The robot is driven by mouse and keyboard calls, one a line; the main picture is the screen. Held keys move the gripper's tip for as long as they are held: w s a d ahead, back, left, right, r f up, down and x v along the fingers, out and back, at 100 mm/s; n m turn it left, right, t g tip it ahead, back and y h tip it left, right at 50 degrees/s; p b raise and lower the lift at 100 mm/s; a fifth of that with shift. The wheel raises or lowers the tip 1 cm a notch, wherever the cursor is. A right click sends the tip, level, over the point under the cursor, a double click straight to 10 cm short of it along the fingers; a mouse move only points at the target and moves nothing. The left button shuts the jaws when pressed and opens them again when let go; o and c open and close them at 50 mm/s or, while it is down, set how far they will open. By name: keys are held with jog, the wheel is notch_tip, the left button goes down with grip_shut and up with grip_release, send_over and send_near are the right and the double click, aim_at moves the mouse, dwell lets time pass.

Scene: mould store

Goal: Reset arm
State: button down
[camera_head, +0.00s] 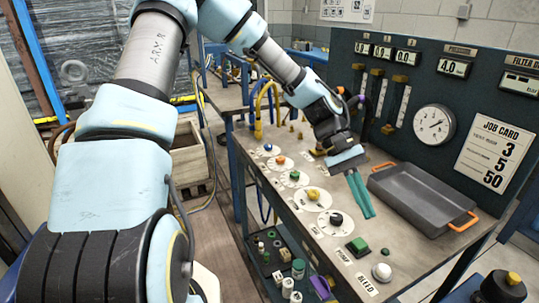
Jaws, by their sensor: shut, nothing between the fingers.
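My arm reaches from the lower left up and over to the workbench. My gripper (360,196) has teal fingers that point down and lie close together, with nothing between them. It hangs above the bench top (410,255), just left of a grey tray (420,200) with orange handles. Whether the fingertips touch the bench cannot be told from this view. The tray looks empty.
A row of knobs runs along the bench's front, including a black knob (336,218), a green button (357,245) and a white knob (381,272). An upright panel with a round gauge (434,125) and a job card (494,152) stands behind. A wooden crate (190,165) sits left.

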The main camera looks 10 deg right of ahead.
jog(key=w+a+f+t, duration=0.3)
jog(key=w+a, duration=0.2)
jog(key=a, duration=0.3)
jog(key=w+a+r+n+t+y, duration=0.1)
jog(key=w+a+r+t, duration=0.1)
jog(key=a, duration=0.7)
jog(key=w+a+r+n+t+y, duration=0.1)
jog(key=w+a+r+t, duration=0.1)
jog(key=a, duration=0.7)
jog(key=w+a+r+n+t, duration=0.1)
jog(key=w+a+r+t, duration=0.1)
jog(key=a, duration=0.6)
jog(key=shift+w+a+r+n+t+y, duration=0.3)
jog(key=shift+a+r+n+t+y, duration=0.1)
jog(key=shift+r+t, duration=0.1)
